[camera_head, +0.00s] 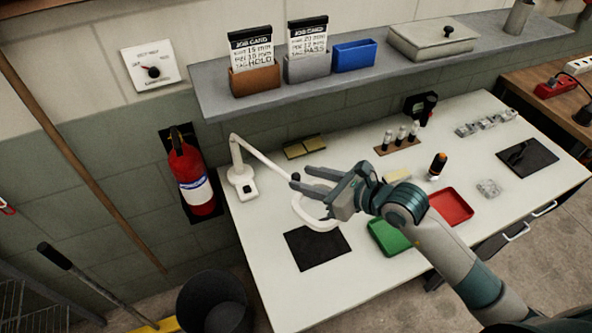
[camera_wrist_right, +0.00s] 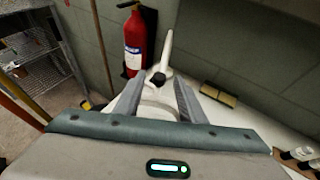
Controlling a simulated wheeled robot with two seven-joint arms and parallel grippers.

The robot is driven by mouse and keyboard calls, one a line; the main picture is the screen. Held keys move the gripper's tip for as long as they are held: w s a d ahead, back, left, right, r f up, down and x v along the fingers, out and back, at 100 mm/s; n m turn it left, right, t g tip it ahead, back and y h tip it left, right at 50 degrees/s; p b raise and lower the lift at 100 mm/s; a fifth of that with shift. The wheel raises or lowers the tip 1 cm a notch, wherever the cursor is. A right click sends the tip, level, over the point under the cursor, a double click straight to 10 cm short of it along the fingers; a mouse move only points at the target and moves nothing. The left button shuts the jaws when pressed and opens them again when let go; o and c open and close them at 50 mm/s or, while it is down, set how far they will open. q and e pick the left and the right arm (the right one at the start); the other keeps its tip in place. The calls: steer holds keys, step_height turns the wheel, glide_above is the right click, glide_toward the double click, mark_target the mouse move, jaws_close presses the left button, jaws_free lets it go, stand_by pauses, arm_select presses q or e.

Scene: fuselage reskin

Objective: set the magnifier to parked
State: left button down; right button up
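The magnifier is a white swing-arm lamp; its base (camera_head: 242,184) stands at the table's left back corner. Its thin arm (camera_head: 262,158) slopes down to the right to a black knob (camera_head: 295,177) and a white ring head (camera_head: 318,224). My right gripper (camera_head: 301,179) is over the ring, with its fingers spread. In the right wrist view the black knob (camera_wrist_right: 158,80) shows beyond and between the open fingertips (camera_wrist_right: 156,88); I cannot tell if they touch it. Part of the ring is hidden by my gripper. My left gripper is not in view.
A dark mat (camera_head: 317,247) lies in front of the ring. A green tray (camera_head: 391,237) and a red tray (camera_head: 451,207) are to the right. A fire extinguisher (camera_head: 190,178) hangs on the wall at left. A shelf (camera_head: 385,80) overhangs the table's back.

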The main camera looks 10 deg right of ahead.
mark_target(298, 177)
steer(key=shift+p+x, duration=0.5)
steer(key=shift+x, duration=1.55)
jaws_close()
